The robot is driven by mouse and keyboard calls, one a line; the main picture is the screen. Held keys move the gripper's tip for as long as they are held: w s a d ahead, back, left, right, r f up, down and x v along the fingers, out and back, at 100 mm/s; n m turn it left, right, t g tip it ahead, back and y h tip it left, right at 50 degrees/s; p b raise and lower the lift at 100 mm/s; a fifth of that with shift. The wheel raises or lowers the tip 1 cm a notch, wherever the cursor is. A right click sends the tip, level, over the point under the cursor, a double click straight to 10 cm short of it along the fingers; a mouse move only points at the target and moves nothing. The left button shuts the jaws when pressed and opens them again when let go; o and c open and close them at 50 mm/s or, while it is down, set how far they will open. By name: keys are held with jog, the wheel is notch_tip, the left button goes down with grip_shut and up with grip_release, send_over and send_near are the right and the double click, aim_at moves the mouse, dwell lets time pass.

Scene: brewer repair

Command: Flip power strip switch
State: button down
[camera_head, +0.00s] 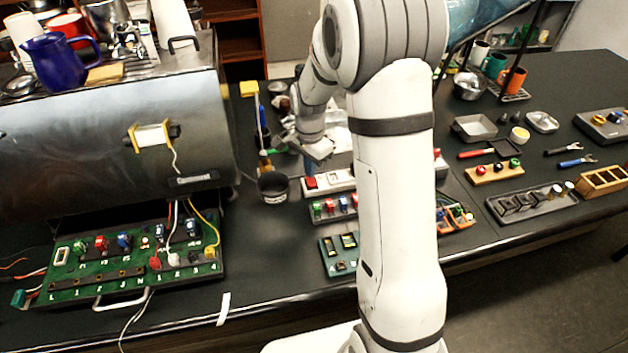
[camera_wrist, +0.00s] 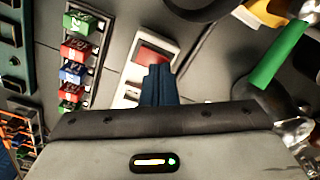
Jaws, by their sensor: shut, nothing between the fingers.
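The white power strip (camera_head: 338,178) lies on the black bench, partly hidden behind my arm in the head view. Its red switch (camera_head: 311,183) is at the left end. In the wrist view the strip (camera_wrist: 166,36) runs past my fingertips, and the red switch (camera_wrist: 150,55) shows just beyond them. My gripper (camera_wrist: 157,72) is shut and empty, with its dark blue fingers together and overlapping the near edge of the switch in that view. I cannot tell whether they touch it. In the head view my gripper (camera_head: 308,165) is just above the switch.
A rack of coloured blocks (camera_head: 335,207) lies in front of the strip. A dark cup (camera_head: 273,187) stands to its left, near the large metal brewer (camera_head: 110,130). A green circuit board (camera_head: 130,255) sits under the brewer. A small teal board (camera_head: 340,255) lies nearer.

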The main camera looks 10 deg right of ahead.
jog(key=shift+f+b, duration=0.5)
jog(key=shift+f, duration=0.2)
dwell(0.3)
jog(key=shift+r+p, duration=2.2)
jog(key=shift+r, duration=1.4)
jog(key=shift+f, duration=0.1)
